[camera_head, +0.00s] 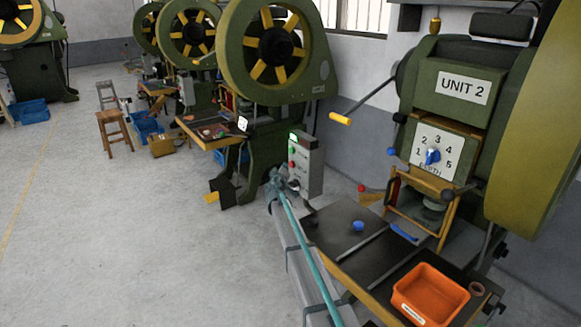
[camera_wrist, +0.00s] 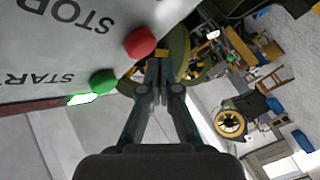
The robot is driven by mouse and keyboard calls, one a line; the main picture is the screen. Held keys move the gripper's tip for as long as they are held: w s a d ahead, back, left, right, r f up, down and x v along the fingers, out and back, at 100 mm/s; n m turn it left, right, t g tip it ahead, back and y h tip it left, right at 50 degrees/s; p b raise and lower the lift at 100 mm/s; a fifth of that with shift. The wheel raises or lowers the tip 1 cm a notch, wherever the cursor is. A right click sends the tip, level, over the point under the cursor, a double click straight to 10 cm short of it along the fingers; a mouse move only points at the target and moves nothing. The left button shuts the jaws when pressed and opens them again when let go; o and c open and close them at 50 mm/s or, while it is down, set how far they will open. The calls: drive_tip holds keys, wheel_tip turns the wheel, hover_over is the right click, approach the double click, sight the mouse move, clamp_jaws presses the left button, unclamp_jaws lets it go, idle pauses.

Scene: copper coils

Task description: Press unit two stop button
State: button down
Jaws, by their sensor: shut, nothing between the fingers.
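A grey control box (camera_head: 311,172) stands left of the machine marked UNIT 2 (camera_head: 463,87). In the wrist view its pale panel (camera_wrist: 95,30) appears upside down, with a red button (camera_wrist: 140,42) by the word STOP and a green button (camera_wrist: 103,81) by START. My gripper (camera_wrist: 158,68) is shut and empty. Its fingertips are close to the red button, just below and right of it in the wrist view; I cannot tell whether they touch. In the head view my gripper (camera_head: 277,184) is at the box's left side, low on its front.
The UNIT 2 work table (camera_head: 345,222) holds an orange bin (camera_head: 430,295), close to the right of my arm. Another green press (camera_head: 275,45) stands behind the box, with a small work table (camera_head: 210,130). The floor to the left is open, with wooden stools (camera_head: 113,118) further back.

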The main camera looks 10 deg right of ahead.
drive_tip(key=shift+w+d+b, duration=0.35)
drive_tip(key=shift+d+b, duration=0.45)
drive_tip(key=shift+b, duration=0.15)
idle(0.8)
drive_tip(key=shift+a, duration=0.1)
idle(0.3)
drive_tip(key=shift+s+a+b, duration=0.4)
drive_tip(key=shift+a+b, duration=0.25)
drive_tip(key=shift+a, duration=0.05)
drive_tip(key=shift+a, duration=0.1)
drive_tip(key=a+b, duration=0.1)
drive_tip(key=s+a, duration=0.1)
drive_tip(key=a, duration=0.1)
drive_tip(key=s+a+b, duration=0.1)
drive_tip(key=shift+a+b, duration=0.2)
drive_tip(key=shift+b, duration=0.15)
idle(0.5)
